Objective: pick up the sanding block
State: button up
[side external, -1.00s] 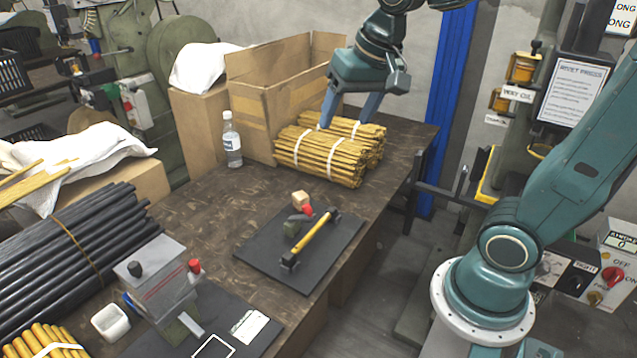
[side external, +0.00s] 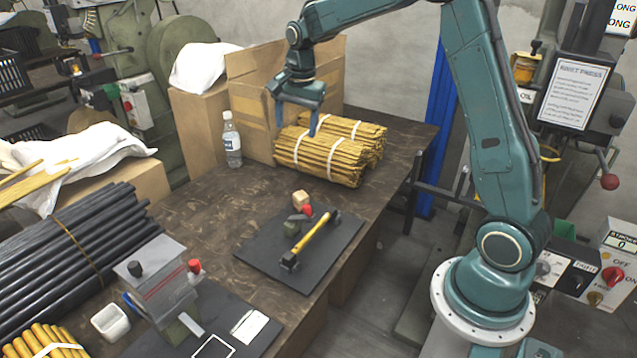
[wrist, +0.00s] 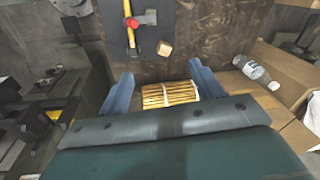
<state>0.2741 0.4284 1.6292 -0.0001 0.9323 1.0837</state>
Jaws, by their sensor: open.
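On a dark mat (side external: 325,262) lie a small tan block (side external: 300,198), a grey-green piece with a red knob (side external: 307,210) and a yellow-handled tool (side external: 315,238). The tan block could be the sanding block, but I cannot be sure. In the wrist view the tan block (wrist: 165,48) sits beyond my fingertips, near the mat's edge. My gripper (side external: 295,124) is open and empty, high over the back of the bench by the yellow rod bundles. In the wrist view my gripper (wrist: 160,72) has a rod bundle showing between its fingers.
Tied yellow rod bundles (side external: 325,158) lie below my gripper, beside an open cardboard box (side external: 252,115). A water bottle (side external: 232,140) stands to their left. Black rods (side external: 70,255) and a small press (side external: 160,280) occupy the bench's near left. Bench between bottle and mat is clear.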

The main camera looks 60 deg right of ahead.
jog(key=w+d+f+m+g, duration=0.1)
jog(key=w+d+f+m, duration=0.3)
jog(key=f, duration=0.4)
jog(key=m, duration=0.3)
send_over(301, 195)
notch_tip(301, 195, down, 10)
jog(key=r, duration=0.1)
jog(key=shift+g, duration=0.4)
jog(key=shift+w+d+f, duration=0.1)
jog(key=shift+f, duration=4.4)
jog(key=shift+f, duration=0.1)
jog(key=shift+f, duration=2.5)
jog(key=shift+c, duration=0.3)
jog(key=c, duration=1.1)
jog(key=shift+r, duration=0.1)
